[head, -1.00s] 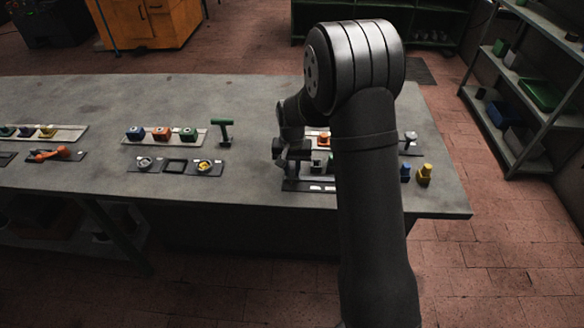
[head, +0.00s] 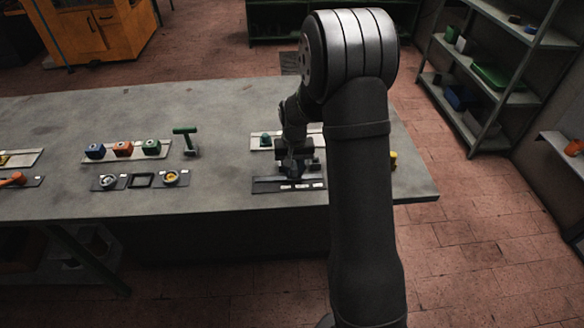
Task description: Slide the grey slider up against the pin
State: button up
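My gripper (head: 292,168) points down over a dark panel (head: 262,186) near the front edge of the bench. The panel has several white labels along its front. I cannot make out the grey slider or the pin apart from the dark gripper and panel; my arm covers the panel's right part. The gripper's fingers are too small and dark to tell whether they are open or shut, or whether they touch anything.
Behind the panel is a pale strip (head: 257,148) with a green block (head: 266,139). To the left stand a green T-shaped handle (head: 187,141) and a strip with blue, orange and green blocks (head: 123,149). The bench (head: 225,190) is clear left of the panel.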

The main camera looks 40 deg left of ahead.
aim_at(294, 167)
jog(key=shift+o, duration=1.1)
notch_tip(294, 167, up, 17)
jog(key=shift+r, duration=0.2)
jog(key=shift+f, duration=0.1)
notch_tip(294, 167, down, 17)
jog(key=shift+s+f, duration=0.1)
jog(key=shift+f, duration=0.05)
dwell(0.3)
notch_tip(294, 167, up, 17)
jog(key=shift+r, duration=0.2)
dwell(0.7)
jog(key=shift+f, duration=0.1)
